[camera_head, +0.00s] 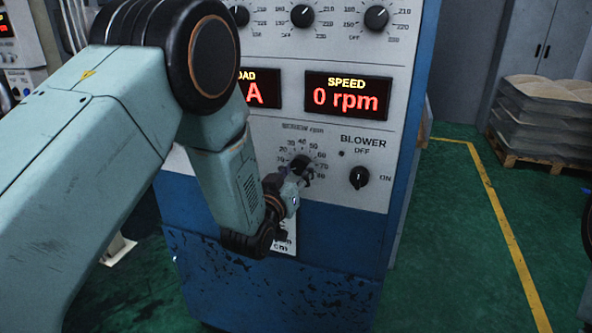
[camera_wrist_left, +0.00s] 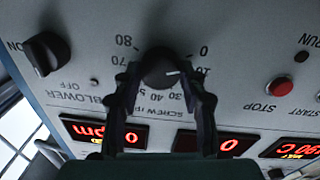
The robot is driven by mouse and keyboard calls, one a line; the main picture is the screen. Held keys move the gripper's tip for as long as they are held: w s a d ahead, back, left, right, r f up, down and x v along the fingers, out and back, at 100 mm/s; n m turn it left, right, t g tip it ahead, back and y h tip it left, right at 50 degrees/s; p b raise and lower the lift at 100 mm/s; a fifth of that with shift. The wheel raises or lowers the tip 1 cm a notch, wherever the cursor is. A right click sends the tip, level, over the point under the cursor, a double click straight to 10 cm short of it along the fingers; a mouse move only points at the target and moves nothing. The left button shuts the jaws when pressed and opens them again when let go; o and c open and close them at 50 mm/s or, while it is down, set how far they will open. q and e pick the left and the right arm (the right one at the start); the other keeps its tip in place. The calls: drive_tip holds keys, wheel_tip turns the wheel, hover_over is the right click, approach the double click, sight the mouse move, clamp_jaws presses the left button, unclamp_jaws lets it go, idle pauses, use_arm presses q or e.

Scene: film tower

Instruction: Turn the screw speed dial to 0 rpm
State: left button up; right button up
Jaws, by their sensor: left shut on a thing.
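The screw speed dial (camera_wrist_left: 158,66) is a round black knob on the grey panel, with a scale from 0 to 80 around it. Its white line points to the right in the left wrist view, near the 10 mark. My left gripper (camera_wrist_left: 164,80) is shut on the dial, one dark finger on each side. In the head view the gripper (camera_head: 302,172) covers much of the dial and the lower left of its scale. The red speed display (camera_head: 346,96) above reads 0 rpm. My right gripper is not in view.
The black blower switch (camera_head: 359,178) is close to the right of the dial in the head view. A red stop button (camera_wrist_left: 279,87) shows in the left wrist view. Temperature knobs (camera_head: 376,17) line the panel top. Stacked sacks (camera_head: 540,125) stand on a pallet at right.

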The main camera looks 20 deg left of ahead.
use_arm(q)
drive_tip(key=shift+n, duration=1.1)
drive_tip(key=o, duration=1.2)
drive_tip(key=shift+w+f, duration=0.1)
drive_tip(key=shift+w, duration=0.05)
drive_tip(key=shift+c, duration=0.2)
drive_tip(key=s, duration=1.2)
drive_tip(key=shift+s+a, duration=0.15)
drive_tip(key=shift+a, duration=0.25)
drive_tip(key=shift+f, duration=0.1)
